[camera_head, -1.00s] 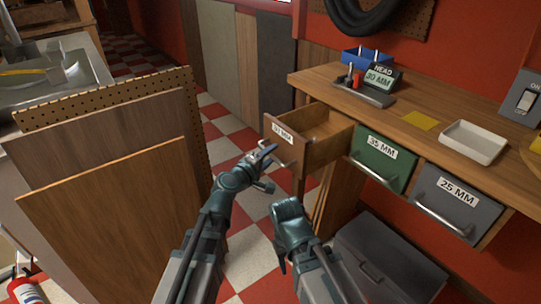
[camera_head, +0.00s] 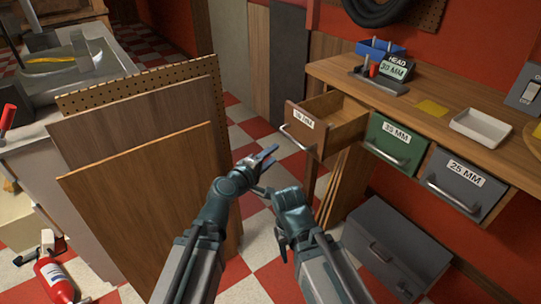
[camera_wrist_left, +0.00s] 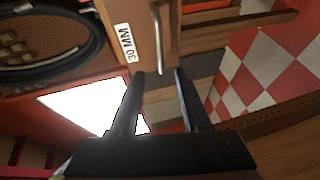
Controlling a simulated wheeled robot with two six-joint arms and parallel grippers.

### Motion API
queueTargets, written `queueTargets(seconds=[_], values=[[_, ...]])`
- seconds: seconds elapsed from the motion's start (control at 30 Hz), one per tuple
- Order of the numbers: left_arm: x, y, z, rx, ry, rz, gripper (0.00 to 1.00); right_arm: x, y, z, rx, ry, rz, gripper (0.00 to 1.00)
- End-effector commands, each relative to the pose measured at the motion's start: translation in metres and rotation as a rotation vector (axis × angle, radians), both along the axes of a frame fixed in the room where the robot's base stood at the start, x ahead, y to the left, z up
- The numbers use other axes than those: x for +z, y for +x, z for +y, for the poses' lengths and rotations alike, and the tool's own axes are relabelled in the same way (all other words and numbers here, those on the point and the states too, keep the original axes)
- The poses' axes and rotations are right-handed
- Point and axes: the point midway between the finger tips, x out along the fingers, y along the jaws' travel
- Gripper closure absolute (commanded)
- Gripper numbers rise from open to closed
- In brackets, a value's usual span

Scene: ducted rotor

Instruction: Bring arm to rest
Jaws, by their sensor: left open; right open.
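My left gripper (camera_head: 264,158) is open and empty, a short way left of and below the handle (camera_head: 298,140) of the pulled-out wooden drawer (camera_head: 306,120). A gap shows between the fingers and the handle. In the left wrist view, the open fingers (camera_wrist_left: 160,74) point at the drawer front (camera_wrist_left: 124,25), which is labelled 30 MM, and its metal handle (camera_wrist_left: 160,40). My right gripper (camera_head: 282,246) is lower, pointing down over the floor, and holds nothing that I can see; its fingers are small and partly hidden.
The green 35 MM drawer (camera_head: 392,143) and grey 25 MM drawer (camera_head: 465,183) are shut under the bench (camera_head: 430,107). A grey chest (camera_head: 395,250) stands on the floor at right. Leaning boards (camera_head: 150,200) stand close to my left arm. A fire extinguisher (camera_head: 54,280) is at lower left.

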Motion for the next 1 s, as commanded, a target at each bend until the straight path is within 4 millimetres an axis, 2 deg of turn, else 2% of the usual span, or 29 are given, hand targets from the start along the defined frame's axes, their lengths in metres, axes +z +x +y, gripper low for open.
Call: queueTargets(seconds=[0.4, 0.5, 0.57, 0.67, 0.8, 0.9, 1.0], values=[[-0.001, 0.0, 0.0, -0.003, 0.004, 0.0, 0.53, 0.0, 0.0, 0.0, 0.0, 0.0, 0.0, 0.5], [-0.009, -0.003, -0.002, -0.041, 0.069, 0.007, 0.53, 0.0, 0.0, 0.0, 0.0, 0.0, 0.0, 0.5], [-0.022, -0.009, -0.002, -0.094, 0.159, 0.021, 0.53, 0.0, 0.0, 0.0, 0.0, 0.0, 0.0, 0.5], [-0.06, -0.026, 0.003, -0.229, 0.39, 0.076, 0.53, 0.0, 0.0, 0.0, 0.0, 0.0, 0.0, 0.5], [-0.119, -0.06, 0.038, -0.428, 0.732, 0.221, 0.53, 0.0, 0.0, 0.0, 0.0, 0.0, 0.0, 0.5], [-0.148, -0.085, 0.071, -0.535, 0.913, 0.34, 0.53, 0.0, 0.0, 0.0, 0.0, 0.0, 0.0, 0.5], [-0.166, -0.108, 0.106, -0.618, 1.053, 0.461, 0.53, 0.0, 0.0, 0.0, 0.0, 0.0, 0.0, 0.5]])
